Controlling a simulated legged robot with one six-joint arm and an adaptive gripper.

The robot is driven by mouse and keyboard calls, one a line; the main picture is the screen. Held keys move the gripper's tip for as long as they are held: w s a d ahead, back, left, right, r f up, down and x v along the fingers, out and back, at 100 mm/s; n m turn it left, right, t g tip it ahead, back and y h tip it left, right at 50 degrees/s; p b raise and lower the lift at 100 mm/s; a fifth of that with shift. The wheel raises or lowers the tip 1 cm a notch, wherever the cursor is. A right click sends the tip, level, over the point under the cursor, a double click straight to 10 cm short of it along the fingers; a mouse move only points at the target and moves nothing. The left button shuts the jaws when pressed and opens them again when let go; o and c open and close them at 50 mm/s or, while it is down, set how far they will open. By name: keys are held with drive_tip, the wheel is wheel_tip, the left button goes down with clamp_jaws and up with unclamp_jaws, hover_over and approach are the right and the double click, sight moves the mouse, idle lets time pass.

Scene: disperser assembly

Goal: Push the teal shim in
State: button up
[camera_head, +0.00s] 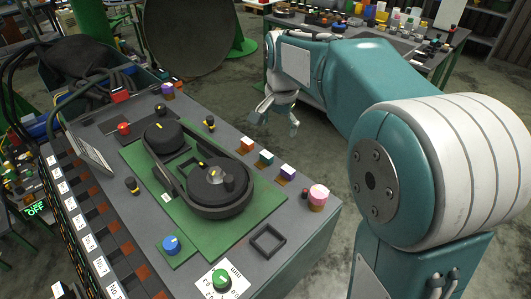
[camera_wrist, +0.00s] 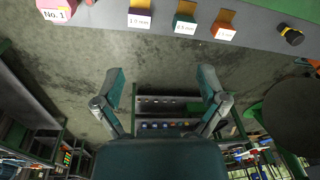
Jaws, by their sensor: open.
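The teal shim (camera_head: 266,157) is a small teal block with a white label, in a row at the right edge of the grey machine top. It also shows in the wrist view, near the top (camera_wrist: 185,23). An orange shim (camera_head: 246,145) and a purple shim (camera_head: 287,172) stand on either side of it. My gripper (camera_head: 279,108) hangs beyond the machine's far right edge, apart from the shims. In the wrist view its two fingers (camera_wrist: 162,82) are spread, with nothing between them, over the floor.
The grey machine top (camera_head: 222,125) holds a green plate with two black dials (camera_head: 215,185). A pink cylinder (camera_head: 318,194), blue knob (camera_head: 171,245) and green knob (camera_head: 222,280) stand near its front. Bare floor (camera_head: 240,75) lies behind. A cluttered table (camera_head: 430,60) stands at the back.

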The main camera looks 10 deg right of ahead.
sight(266, 154)
drive_tip(key=w+a+f+m+g, duration=0.1)
drive_tip(key=w+a+f+m, duration=0.15)
drive_tip(key=w+f, duration=0.4)
drive_tip(key=f, duration=0.6)
drive_tip(key=d+f, duration=0.1)
drive_tip(key=f, duration=0.3)
drive_tip(key=shift+w+f, duration=0.1)
drive_tip(key=shift+w, duration=0.3)
drive_tip(key=shift+c, duration=0.3)
